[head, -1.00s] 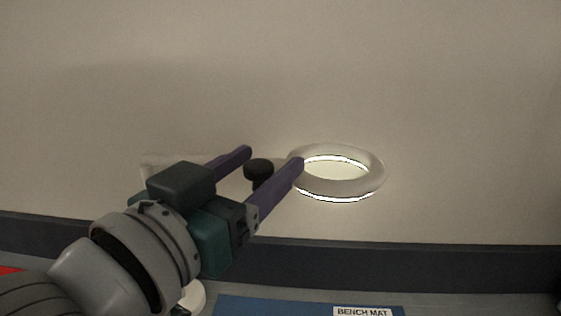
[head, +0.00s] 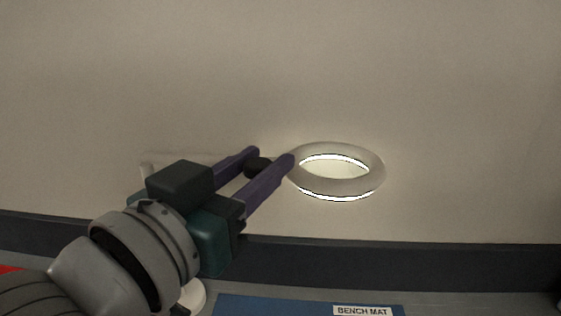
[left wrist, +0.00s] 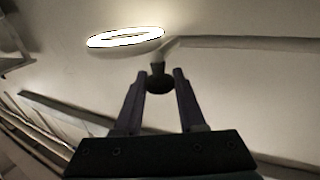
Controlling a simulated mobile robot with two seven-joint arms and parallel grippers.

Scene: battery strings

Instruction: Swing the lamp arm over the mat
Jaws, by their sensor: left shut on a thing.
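The lamp's lit white ring head (head: 368,188) hangs in front of the wall, and it also shows in the left wrist view (left wrist: 125,38). A dark knob (head: 257,167) sits beside the ring, at the end of the pale lamp arm (left wrist: 245,43). My left gripper (head: 272,157) has its two purple fingers shut on the knob, one on each side. In the left wrist view the knob (left wrist: 159,82) lies between the fingertips. The blue bench mat (head: 270,305) shows at the bottom edge, mostly cut off. My right gripper is not in view.
A dark strip (head: 400,268) runs along the foot of the wall behind the bench. A round white base (head: 195,296) is partly hidden behind my left arm. A red patch (head: 10,270) shows at the far left. The wall area right of the ring is clear.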

